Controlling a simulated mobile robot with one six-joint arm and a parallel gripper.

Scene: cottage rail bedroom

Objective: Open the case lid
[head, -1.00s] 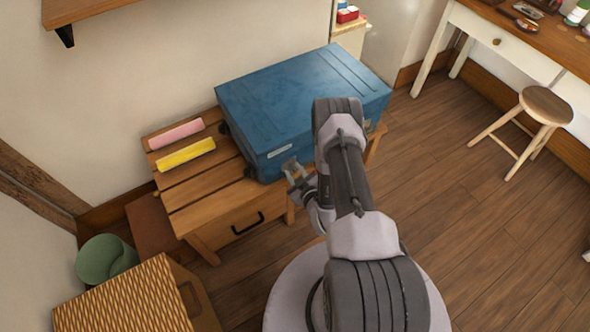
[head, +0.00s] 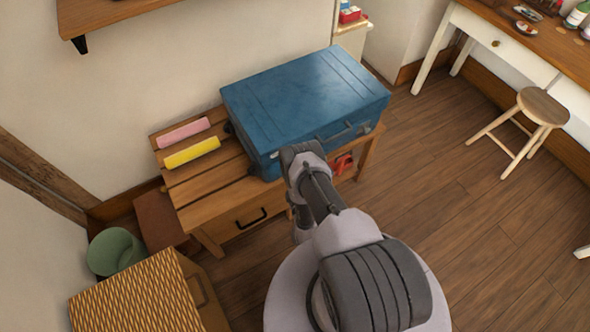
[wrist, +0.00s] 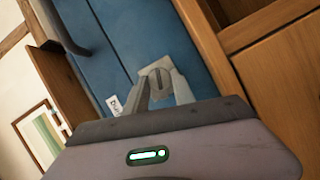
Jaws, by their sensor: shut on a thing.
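The blue case (head: 310,95) lies flat on a slatted wooden table, its lid down. A dark handle (head: 345,132) is on its front face; the handle also shows at the upper left of the wrist view (wrist: 68,30). My gripper (wrist: 160,85) is shut on a small grey latch (wrist: 158,80) at the case's front. In the head view my own arm hides the gripper and this latch.
A pink roll (head: 183,133) and a yellow roll (head: 192,152) lie on the table (head: 210,182) left of the case. A red object (head: 342,163) shows below the case's front. A stool (head: 543,106) stands at right; open floor lies between.

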